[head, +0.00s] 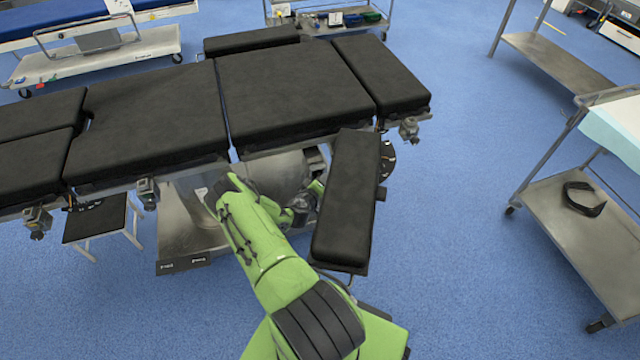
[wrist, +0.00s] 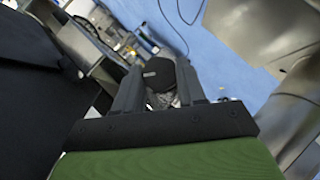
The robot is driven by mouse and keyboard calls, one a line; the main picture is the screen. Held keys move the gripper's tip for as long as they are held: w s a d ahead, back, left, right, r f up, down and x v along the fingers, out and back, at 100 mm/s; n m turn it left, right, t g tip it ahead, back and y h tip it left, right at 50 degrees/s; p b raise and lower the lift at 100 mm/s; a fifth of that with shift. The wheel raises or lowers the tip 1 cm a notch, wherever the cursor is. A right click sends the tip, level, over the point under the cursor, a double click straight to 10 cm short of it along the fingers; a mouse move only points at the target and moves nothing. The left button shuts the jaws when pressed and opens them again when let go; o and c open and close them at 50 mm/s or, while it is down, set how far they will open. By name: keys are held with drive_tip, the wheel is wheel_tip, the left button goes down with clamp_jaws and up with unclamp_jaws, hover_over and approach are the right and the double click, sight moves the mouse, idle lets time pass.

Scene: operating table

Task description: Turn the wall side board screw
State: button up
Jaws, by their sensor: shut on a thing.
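My gripper (wrist: 160,78) shows in the wrist view with its two dark fingers closed on a round black knob (wrist: 158,68), which looks like the side board screw. A metallic part shows just below the knob, between the fingers. In the head view the black padded side board (head: 345,200) sticks out from the near side of the operating table (head: 290,95), angled toward me. My green arm reaches in just left of this board. The gripper's tips and the screw are hidden there by the board and my arm.
The table's metal column (head: 190,225) stands close to the left of my arm. A steel trolley (head: 570,215) with a dark loop-shaped thing is at the right. Blue floor (head: 455,240) is clear between board and trolley.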

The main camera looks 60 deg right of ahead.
drive_tip(key=o, duration=1.1)
drive_tip(key=shift+c, duration=0.2)
drive_tip(key=s+a+p, duration=0.1)
drive_tip(key=a+p, duration=0.1)
drive_tip(key=a, duration=1.1)
drive_tip(key=shift+s+r, duration=0.2)
drive_tip(key=shift+s, duration=0.1)
